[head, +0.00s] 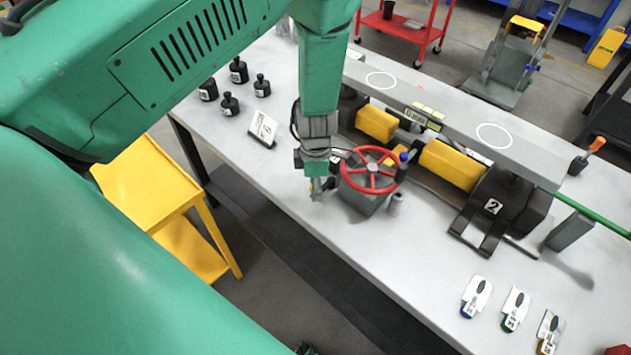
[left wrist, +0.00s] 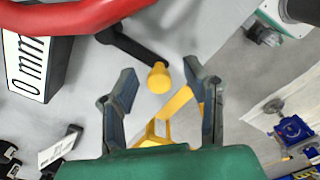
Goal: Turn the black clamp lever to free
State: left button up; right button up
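The black clamp lever (left wrist: 138,48) shows in the left wrist view as a dark arm with a yellow end knob (left wrist: 158,78). It comes out from beneath the red handwheel (left wrist: 60,15). My left gripper (left wrist: 160,88) is open, with its dark fingers apart on either side of the knob; I cannot tell whether either finger touches it. In the head view my left gripper (head: 317,190) points down just left of the red handwheel (head: 371,171) and its grey box. There the lever is mostly hidden behind the gripper. My right gripper is not seen.
The long grey beam (head: 450,120) with yellow jacks (head: 450,164) lies behind the handwheel. Black weights (head: 239,70) and a white card (head: 263,129) are left. Tags (head: 477,296) lie front right. The front table middle is clear.

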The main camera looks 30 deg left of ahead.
pick_arm(q)
jog(key=shift+r, duration=0.35)
notch_tip(320, 180, up, 11)
dwell(0.3)
jog(key=shift+r, duration=0.1)
